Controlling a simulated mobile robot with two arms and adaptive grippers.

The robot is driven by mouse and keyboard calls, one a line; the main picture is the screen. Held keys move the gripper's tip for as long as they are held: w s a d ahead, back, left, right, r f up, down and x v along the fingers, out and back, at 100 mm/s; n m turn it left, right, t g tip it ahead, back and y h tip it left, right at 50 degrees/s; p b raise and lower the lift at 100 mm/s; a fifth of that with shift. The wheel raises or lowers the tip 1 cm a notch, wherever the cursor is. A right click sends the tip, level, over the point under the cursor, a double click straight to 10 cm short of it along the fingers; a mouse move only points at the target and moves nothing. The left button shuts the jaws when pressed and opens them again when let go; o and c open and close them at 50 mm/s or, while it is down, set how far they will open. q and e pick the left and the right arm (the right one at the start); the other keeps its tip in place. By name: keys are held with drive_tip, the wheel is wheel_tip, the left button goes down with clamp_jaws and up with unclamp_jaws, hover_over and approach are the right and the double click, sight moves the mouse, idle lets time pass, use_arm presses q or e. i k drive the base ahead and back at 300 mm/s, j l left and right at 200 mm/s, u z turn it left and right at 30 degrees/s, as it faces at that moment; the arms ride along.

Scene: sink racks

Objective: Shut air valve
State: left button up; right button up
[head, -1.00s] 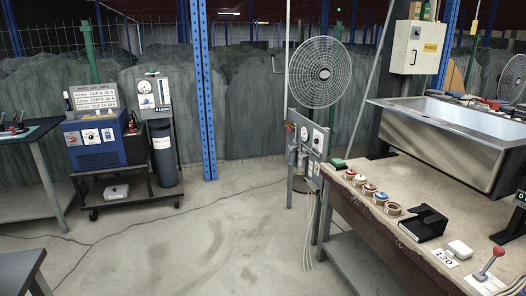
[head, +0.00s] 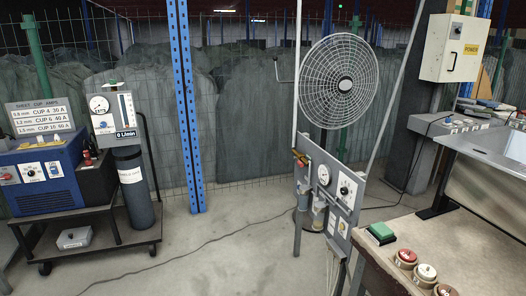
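A grey panel (head: 341,189) on a post stands right of centre in the head view. It carries a round gauge (head: 324,174), a black dial knob (head: 345,191) and small filter-like cups (head: 318,214). A small brass-coloured valve with a red part (head: 300,158) sticks out at the panel's upper left edge. It looks like the air valve, but no label on it is readable and its handle position is too small to tell. Neither of my grippers shows in the head view.
A large wire-guarded fan (head: 339,80) stands behind the panel. A cart (head: 98,241) with a blue machine (head: 42,180) and a gas cylinder (head: 133,187) stands left. A workbench (head: 405,247) with buttons is at right.

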sight(299, 163)
drive_tip(key=i+z, duration=0.15)
drive_tip(key=i, duration=0.35)
drive_tip(key=i+j+z, duration=0.15)
drive_tip(key=i, duration=0.3)
drive_tip(key=i+j+z, duration=0.15)
drive_tip(key=i, duration=0.35)
